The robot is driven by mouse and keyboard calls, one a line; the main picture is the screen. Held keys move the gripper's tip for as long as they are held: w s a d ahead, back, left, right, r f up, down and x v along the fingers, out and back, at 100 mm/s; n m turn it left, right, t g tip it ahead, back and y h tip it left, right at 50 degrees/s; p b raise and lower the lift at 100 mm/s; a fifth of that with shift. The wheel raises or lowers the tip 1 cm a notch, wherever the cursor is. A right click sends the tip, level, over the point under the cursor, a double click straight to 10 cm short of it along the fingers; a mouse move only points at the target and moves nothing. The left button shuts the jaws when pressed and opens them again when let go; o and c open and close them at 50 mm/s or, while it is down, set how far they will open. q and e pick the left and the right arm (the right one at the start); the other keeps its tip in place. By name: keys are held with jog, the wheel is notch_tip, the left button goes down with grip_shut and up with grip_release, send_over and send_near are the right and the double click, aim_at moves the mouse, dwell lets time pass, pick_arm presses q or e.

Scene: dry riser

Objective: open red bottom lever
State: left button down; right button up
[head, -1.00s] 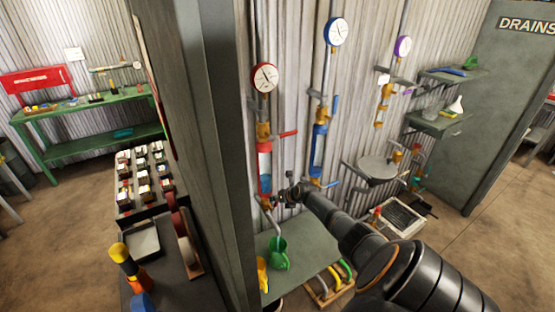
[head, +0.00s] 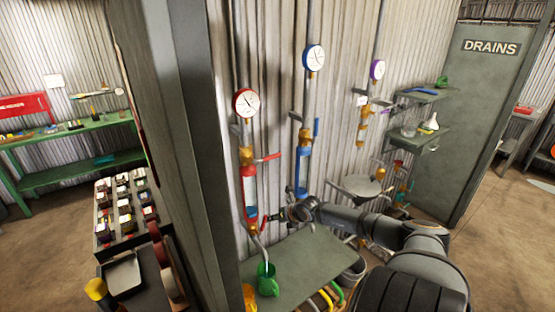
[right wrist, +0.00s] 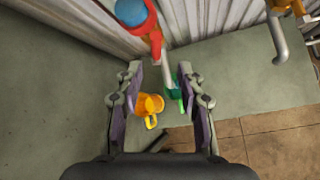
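The red riser (head: 249,185) runs down the wall under a red-rimmed gauge (head: 246,103). Its red top lever (head: 268,157) sticks out to the right. The red bottom lever (right wrist: 156,46) shows in the right wrist view, just beyond and between my fingertips; in the head view it is small and partly hidden by the gripper. My right gripper (head: 284,215) is beside the lower end of the red riser. In the right wrist view my right gripper (right wrist: 160,68) is open, with nothing visible held between its fingers. My left gripper is out of view.
A green jug (head: 267,281) and an orange jug (right wrist: 150,104) stand on the grey bench (head: 312,262) below. A blue riser (head: 301,175) and a purple-gauge riser (head: 362,125) are to the right. A grey pillar (head: 180,150) stands close at left.

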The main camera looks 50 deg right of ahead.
jog(key=shift+s+a+r, duration=0.4)
jog(key=shift+s+r, duration=0.05)
jog(key=shift+r, duration=0.05)
dwell(0.3)
jog(key=s+a+f+m+h+b, duration=0.1)
jog(key=s+f+m, duration=0.55)
jog(key=f, duration=0.35)
jog(key=s+a+f+m+g+b, duration=0.1)
jog(key=s+a+f+m, duration=0.1)
jog(key=s+f+m, duration=0.7)
jog(key=s+a+f+m+h, duration=0.1)
jog(key=s+f+m, duration=0.3)
jog(key=f, duration=0.8)
jog(key=s+a+f+m+g+y, duration=0.1)
jog(key=s+a+f+m+g, duration=0.2)
jog(key=s+a+f, duration=0.5)
jog(key=s+a+f+m+g+y+b, duration=0.1)
jog(key=s+a+f+m+g, duration=0.2)
jog(key=s+a, duration=0.9)
jog(key=a+f+m, duration=0.3)
jog(key=a+f, duration=0.1)
jog(key=shift+s+a+f+g+y, duration=0.15)
jog(key=shift+f+g+y, duration=0.15)
jog(key=shift+f, duration=0.05)
